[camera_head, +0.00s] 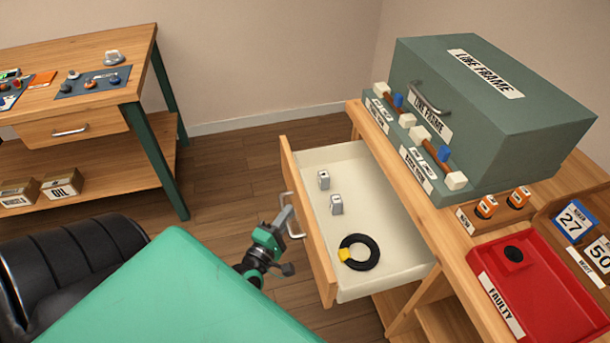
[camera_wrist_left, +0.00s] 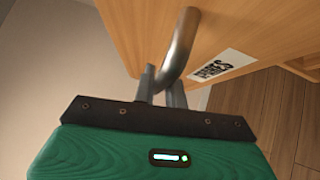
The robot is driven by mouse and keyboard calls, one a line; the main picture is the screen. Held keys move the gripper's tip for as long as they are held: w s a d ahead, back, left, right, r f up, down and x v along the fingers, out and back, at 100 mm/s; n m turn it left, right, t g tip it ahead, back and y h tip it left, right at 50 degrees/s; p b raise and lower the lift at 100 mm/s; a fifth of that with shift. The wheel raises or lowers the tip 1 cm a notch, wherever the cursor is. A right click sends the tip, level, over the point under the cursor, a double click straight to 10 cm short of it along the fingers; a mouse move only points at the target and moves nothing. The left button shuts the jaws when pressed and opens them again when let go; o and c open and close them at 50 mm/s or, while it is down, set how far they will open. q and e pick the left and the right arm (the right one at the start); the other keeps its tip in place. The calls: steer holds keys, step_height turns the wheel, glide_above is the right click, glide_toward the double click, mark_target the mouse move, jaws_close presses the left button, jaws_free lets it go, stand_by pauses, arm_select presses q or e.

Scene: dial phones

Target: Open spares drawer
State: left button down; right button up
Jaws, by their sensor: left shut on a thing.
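The spares drawer (camera_head: 390,252) stands pulled out from the wooden bench, with its white inside showing. In it lie two small grey parts (camera_head: 323,180) and a black coil with a yellow tag (camera_head: 361,252). Its metal handle (camera_head: 290,217) is on the wooden front. My left gripper (camera_head: 286,215) is at this handle, shut on it. In the left wrist view the fingers (camera_wrist_left: 160,88) close around the curved handle (camera_wrist_left: 180,45), and a partly visible label (camera_wrist_left: 222,67) is on the drawer front. My right gripper is not in view.
A green case marked LINE FRAME (camera_head: 480,110) stands on the bench behind the drawer. A red FAULTY tray (camera_head: 545,290) is at the right. Another bench (camera_head: 85,95) with a closed drawer stands at the left. A black chair (camera_head: 70,265) is at lower left. Floor shows between the benches.

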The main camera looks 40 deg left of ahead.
arm_select(q)
steer(key=shift+s+a, duration=0.55)
steer(key=shift+s, duration=0.15)
steer(key=c, duration=1.5)
jaws_free()
steer(key=shift+o, duration=0.2)
steer(key=shift+s, duration=0.1)
